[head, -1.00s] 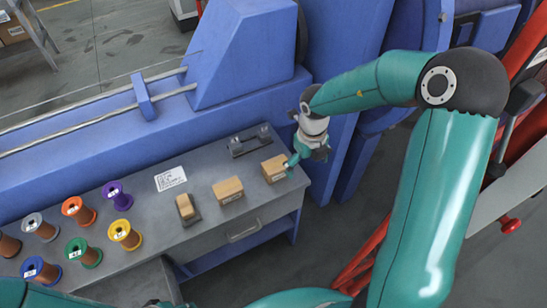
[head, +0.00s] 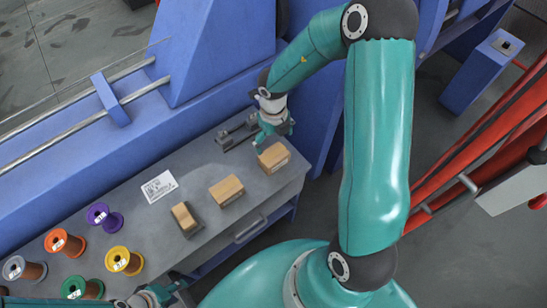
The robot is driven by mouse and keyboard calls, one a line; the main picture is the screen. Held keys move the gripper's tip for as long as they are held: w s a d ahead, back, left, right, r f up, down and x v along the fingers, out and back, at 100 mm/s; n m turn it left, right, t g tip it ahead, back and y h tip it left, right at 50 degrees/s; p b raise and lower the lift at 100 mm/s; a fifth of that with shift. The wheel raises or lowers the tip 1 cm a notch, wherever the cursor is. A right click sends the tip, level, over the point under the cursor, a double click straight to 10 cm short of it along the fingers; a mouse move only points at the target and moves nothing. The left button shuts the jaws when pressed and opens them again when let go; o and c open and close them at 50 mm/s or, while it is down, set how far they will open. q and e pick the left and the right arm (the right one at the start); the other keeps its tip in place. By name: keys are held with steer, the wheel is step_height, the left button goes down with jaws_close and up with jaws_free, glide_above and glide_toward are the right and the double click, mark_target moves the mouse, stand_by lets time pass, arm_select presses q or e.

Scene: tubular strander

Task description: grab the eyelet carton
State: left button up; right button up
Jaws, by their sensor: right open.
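Three small tan cartons are on the grey bench: a right carton (head: 273,158), a middle carton (head: 226,190) and a left carton (head: 185,217) on a dark holder. Their labels are too small to read, so I cannot tell which is the eyelet carton. My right gripper (head: 267,140) is open at the back edge of the right carton, fingers pointing down. I cannot tell whether it touches the carton. My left gripper (head: 168,292) is low at the bottom edge, apart from the cartons; its fingers are too small and partly hidden to judge.
Several coloured wire spools (head: 103,217) stand on the left of the grey bench (head: 150,232). A white printed sheet (head: 159,186) lies behind the cartons. A dark metal fixture (head: 236,133) is beside my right gripper. The blue machine (head: 75,155) closes off the back.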

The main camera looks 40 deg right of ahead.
mark_target(274, 154)
step_height(274, 154, down, 10)
steer(key=shift+w+r+b, duration=0.1)
steer(key=shift+r+b, duration=0.15)
steer(key=shift+b, duration=0.45)
steer(key=c, duration=1.1)
steer(key=shift+o, duration=0.2)
steer(key=shift+d+r, duration=0.1)
